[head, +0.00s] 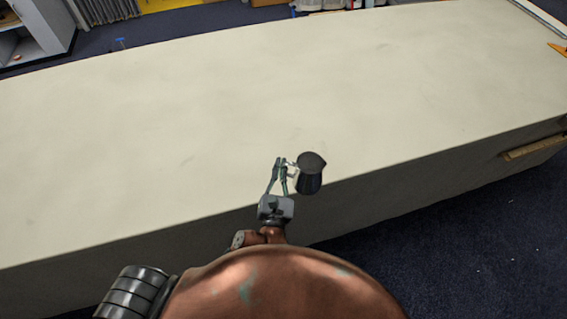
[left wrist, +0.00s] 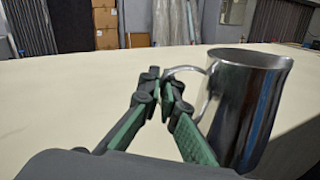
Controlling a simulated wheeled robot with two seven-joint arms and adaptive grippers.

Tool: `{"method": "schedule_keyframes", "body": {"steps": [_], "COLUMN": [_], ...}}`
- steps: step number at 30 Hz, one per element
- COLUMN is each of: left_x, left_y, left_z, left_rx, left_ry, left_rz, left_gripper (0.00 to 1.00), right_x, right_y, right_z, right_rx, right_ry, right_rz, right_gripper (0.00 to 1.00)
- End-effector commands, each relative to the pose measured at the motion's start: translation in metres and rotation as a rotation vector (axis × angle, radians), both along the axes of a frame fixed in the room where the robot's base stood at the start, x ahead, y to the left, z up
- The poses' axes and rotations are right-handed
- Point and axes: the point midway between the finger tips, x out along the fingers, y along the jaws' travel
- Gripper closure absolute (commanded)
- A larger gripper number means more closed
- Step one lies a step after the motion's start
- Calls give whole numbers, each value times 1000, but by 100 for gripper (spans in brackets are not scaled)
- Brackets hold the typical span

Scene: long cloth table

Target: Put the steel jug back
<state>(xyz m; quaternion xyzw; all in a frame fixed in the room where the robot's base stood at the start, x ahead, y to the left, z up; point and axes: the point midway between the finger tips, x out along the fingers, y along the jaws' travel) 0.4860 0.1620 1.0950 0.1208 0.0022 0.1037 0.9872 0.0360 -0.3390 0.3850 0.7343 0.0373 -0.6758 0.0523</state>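The steel jug (head: 310,175) is dark and shiny in the head view, upright at the table's near edge. In the left wrist view the jug (left wrist: 250,105) is on the right, with its handle pointing left. My left gripper (head: 281,163) is just left of the jug. Its green-padded fingertips (left wrist: 165,88) are closed together on the outer part of the handle. Whether the jug's base touches the table or hangs a little above it cannot be told. My right gripper is not in view.
The long pale cloth table (head: 200,110) is bare over most of its top. An orange object (head: 557,49) lies at its far right end. Cardboard boxes (left wrist: 107,22) stand beyond the table.

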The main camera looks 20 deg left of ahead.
Motion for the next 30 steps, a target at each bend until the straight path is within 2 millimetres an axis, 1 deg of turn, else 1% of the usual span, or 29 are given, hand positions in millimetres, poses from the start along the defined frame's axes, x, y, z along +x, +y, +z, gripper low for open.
{"method": "schedule_keyframes", "body": {"steps": [3,10,12,15,18,24,26,30], "left_x": [23,68,76,87,95,103,107,107], "left_y": [15,40,45,52,56,61,63,63], "left_z": [-11,-33,-50,-66,-76,-87,-94,-116], "left_rx": [5,2,1,0,-1,0,0,-2], "left_ry": [-1,-2,1,0,-1,-1,0,1], "left_rz": [2,1,1,1,-1,0,0,0], "left_gripper": [100,100,100,100,100,100,100,100], "right_x": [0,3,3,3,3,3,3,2], "right_y": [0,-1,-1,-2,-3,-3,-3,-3], "right_z": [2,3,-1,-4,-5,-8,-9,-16], "right_rx": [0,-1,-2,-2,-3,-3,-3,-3], "right_ry": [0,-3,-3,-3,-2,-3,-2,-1], "right_rz": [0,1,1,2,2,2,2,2], "right_gripper": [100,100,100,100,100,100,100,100]}}
